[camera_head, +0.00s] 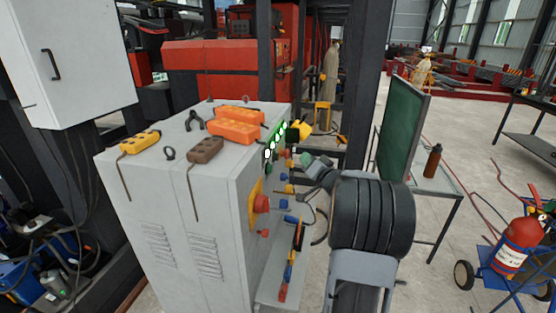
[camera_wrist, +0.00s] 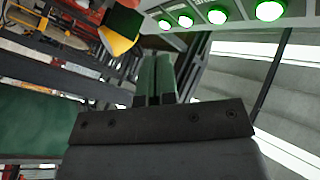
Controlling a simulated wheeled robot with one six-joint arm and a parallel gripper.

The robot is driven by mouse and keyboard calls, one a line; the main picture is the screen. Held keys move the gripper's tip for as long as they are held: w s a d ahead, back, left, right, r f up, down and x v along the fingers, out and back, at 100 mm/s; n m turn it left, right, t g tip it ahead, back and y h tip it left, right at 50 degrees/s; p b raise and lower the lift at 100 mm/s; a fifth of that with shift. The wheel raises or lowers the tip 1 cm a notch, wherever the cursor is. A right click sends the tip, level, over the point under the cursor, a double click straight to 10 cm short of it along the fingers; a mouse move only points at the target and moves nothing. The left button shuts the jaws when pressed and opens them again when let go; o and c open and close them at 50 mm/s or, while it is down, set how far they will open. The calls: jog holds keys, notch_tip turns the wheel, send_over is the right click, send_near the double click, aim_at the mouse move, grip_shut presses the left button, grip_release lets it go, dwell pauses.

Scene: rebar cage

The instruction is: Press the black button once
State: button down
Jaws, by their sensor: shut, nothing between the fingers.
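The grey control cabinet (camera_head: 190,215) stands in the middle of the head view, its panel face seen at a steep angle. On that face are a red mushroom button (camera_head: 262,204), small blue and orange knobs, and lit green lamps (camera_head: 274,143). I cannot make out a black button in either view. My gripper (camera_head: 305,159) is shut and empty, apart from the panel at its right. In the wrist view its green fingers (camera_wrist: 155,68) are together, pointing up below the lit green lamps (camera_wrist: 217,14). A yellow part with a dark face (camera_wrist: 120,30) is up left of them.
Two orange pendants (camera_head: 236,125), a yellow one (camera_head: 140,141) and a brown one (camera_head: 205,149) lie on the cabinet top. A tool ledge (camera_head: 275,290) juts out below the panel. A green board (camera_head: 401,125) and a table with a bottle (camera_head: 433,161) stand at right.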

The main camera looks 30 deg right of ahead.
jog(key=shift+w+a+b, duration=0.4)
jog(key=shift+w+a, duration=1.45)
jog(key=shift+a, duration=0.05)
jog(key=shift+w+a, duration=0.1)
jog(key=shift+a, duration=0.05)
dwell(0.8)
jog(key=shift+w+a, duration=0.2)
jog(key=shift+w+a, duration=0.55)
jog(key=shift+a, duration=0.05)
dwell(1.3)
jog(key=shift+s+d, duration=0.85)
jog(key=shift+d, duration=0.05)
dwell(0.3)
jog(key=shift+s+d+p, duration=0.65)
jog(key=shift+s+d, duration=1.1)
jog(key=shift+d, duration=0.05)
